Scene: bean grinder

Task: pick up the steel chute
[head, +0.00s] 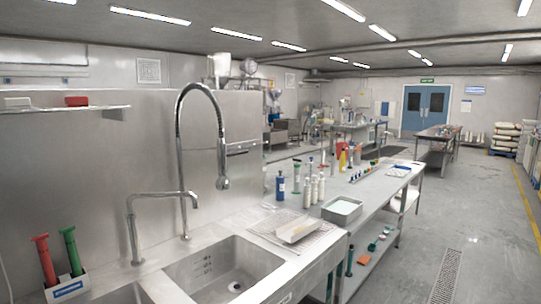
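I cannot pick out a steel chute with certainty in the head view. A pale, trough-shaped piece (298,231) lies on a wire rack (266,225) at the right of the sink. A rectangular metal pan (342,218) with pale contents stands on the steel table beyond it. Neither of my grippers shows in this view, so I see nothing held.
A steel sink (215,270) with a tall curved faucet (180,150) fills the near left. A holder (66,289) carries red and green tools. Several bottles (308,192) stand on the steel table (378,186). Open floor (420,240) lies to the right.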

